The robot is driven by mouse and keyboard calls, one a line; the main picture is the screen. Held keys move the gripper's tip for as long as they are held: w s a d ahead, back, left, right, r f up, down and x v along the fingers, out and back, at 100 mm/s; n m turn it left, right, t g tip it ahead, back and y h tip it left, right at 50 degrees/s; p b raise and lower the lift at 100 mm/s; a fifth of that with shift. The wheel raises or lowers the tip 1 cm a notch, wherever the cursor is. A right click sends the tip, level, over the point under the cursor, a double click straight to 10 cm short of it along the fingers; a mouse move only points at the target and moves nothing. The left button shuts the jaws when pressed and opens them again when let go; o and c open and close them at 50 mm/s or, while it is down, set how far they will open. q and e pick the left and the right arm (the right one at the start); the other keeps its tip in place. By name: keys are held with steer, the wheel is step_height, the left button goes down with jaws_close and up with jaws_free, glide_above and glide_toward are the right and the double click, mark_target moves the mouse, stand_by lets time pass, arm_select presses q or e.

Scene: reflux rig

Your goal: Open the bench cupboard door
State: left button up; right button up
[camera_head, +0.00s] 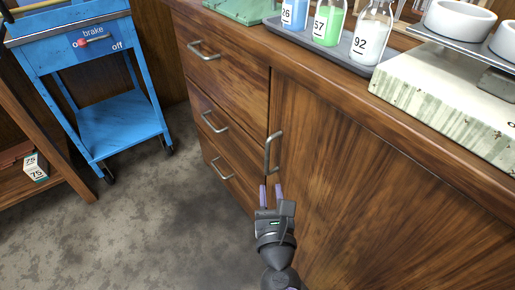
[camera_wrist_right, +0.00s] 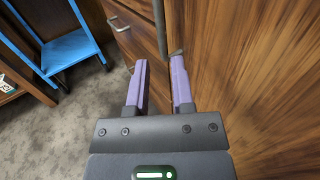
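The wooden bench cupboard door (camera_head: 345,185) is shut, right of the drawers. Its upright metal bar handle (camera_head: 269,153) is near the door's left edge. My right gripper (camera_head: 271,188) is open and empty, its two purple fingers pointing up toward the handle's lower end. In the right wrist view the handle (camera_wrist_right: 160,28) runs up from just beyond the fingertips of my right gripper (camera_wrist_right: 158,62), roughly between them. I cannot tell whether a finger touches it. My left gripper is not in view.
Several drawers with bar handles (camera_head: 214,122) are left of the door. A blue trolley (camera_head: 118,122) stands at the left, beside a wooden shelf (camera_head: 70,172). Bottles on a tray (camera_head: 282,30) and a pale box (camera_head: 440,100) sit on the bench. The grey floor (camera_head: 150,225) is clear.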

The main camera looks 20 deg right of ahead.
mark_target(268, 160)
steer(key=b+x, duration=0.2)
steer(key=x, duration=0.7)
steer(key=shift+w+f, duration=0.1)
steer(key=shift+w, duration=0.1)
steer(key=shift+w+d, duration=0.1)
steer(key=shift+w, duration=0.1)
jaws_close()
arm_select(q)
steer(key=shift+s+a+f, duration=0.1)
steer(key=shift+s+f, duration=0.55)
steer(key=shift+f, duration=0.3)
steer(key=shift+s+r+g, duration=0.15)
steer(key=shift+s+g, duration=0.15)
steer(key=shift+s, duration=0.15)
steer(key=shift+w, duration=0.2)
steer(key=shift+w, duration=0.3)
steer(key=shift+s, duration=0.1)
